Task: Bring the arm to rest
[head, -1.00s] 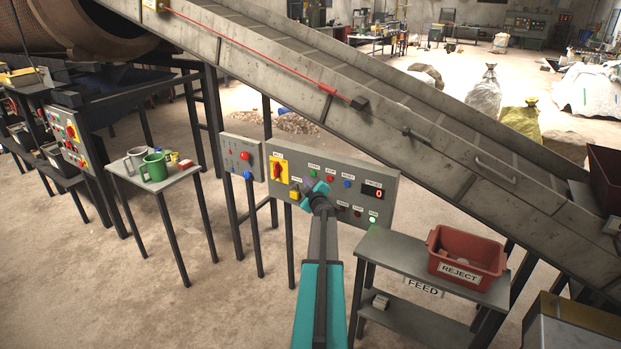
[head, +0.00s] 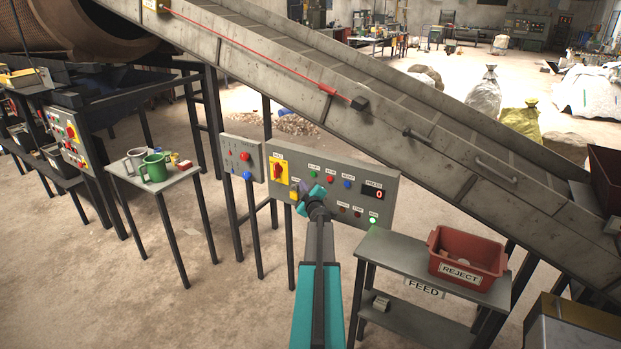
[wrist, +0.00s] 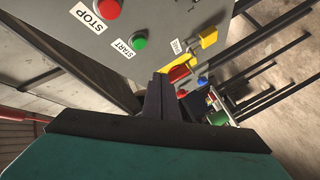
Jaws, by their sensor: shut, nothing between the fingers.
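My arm reaches up from the bottom middle of the head view toward a grey control panel (head: 332,175). My gripper (head: 301,189) is in front of the panel's lower left part, close to a yellow part (head: 293,195). In the wrist view my gripper's dark fingers (wrist: 160,84) are together with nothing between them. Beside them the panel face (wrist: 170,20) shows a red STOP button (wrist: 107,8), a green START button (wrist: 138,41) and a yellow part (wrist: 208,37). I cannot tell whether the fingertips touch the panel.
An inclined conveyor (head: 380,110) runs behind the panel. A smaller panel (head: 242,158) stands to its left. Further left, a small table (head: 172,188) holds a green mug (head: 154,167) and a grey mug. A red REJECT bin (head: 466,255) sits on the right bench (head: 385,248). Floor is open at lower left.

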